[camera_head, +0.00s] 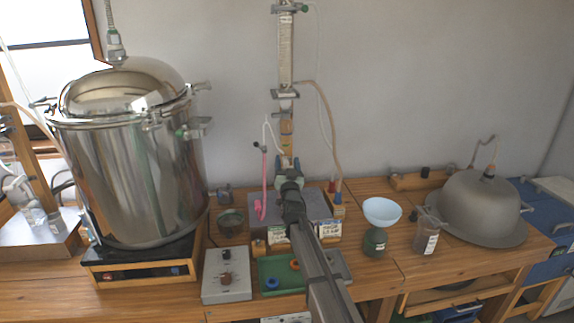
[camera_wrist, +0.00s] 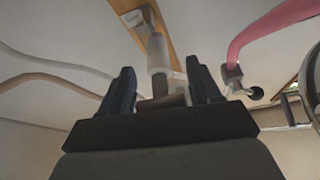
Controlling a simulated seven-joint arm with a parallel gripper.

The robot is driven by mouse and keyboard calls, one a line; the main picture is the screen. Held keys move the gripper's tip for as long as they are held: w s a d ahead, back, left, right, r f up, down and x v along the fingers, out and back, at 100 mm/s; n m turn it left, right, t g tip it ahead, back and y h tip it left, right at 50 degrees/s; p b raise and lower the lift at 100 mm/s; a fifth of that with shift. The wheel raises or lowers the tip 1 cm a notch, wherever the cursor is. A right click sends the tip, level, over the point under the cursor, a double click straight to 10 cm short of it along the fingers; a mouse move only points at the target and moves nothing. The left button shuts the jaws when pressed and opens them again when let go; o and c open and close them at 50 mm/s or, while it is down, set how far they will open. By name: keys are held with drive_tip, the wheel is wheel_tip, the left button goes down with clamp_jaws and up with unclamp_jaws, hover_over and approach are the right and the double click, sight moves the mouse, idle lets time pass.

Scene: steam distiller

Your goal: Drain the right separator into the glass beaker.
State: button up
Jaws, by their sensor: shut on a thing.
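The right separator (camera_head: 286,62) is a tall, narrow clear column with a marked scale, upright on a wooden board at the wall. My gripper (camera_head: 290,178) is at its lower end, hiding the outlet and what lies right below. In the wrist view, my gripper (camera_wrist: 162,90) is shut on a small brownish part (camera_wrist: 162,102) under the clear tube (camera_wrist: 157,52); it looks like the drain valve, but its setting cannot be told. A clear beaker-like vessel (camera_head: 427,236) with a white label stands on the bench to the right, apart from my gripper. I cannot tell whether it is glass.
A large steel still (camera_head: 140,180) stands left. A pink hose (camera_head: 264,180) hangs beside the column. A dark glass bowl (camera_head: 230,222), a grey control box (camera_head: 226,276) and a green tray (camera_head: 272,284) are nearby. A blue funnel (camera_head: 382,212) and a grey dome (camera_head: 482,205) stand right.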

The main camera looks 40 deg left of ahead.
drive_tip(key=shift+s+a, duration=0.15)
drive_tip(key=o, duration=0.7)
drive_tip(key=shift+o, duration=1.4)
drive_tip(key=v, duration=1.4)
drive_tip(key=shift+a, duration=0.1)
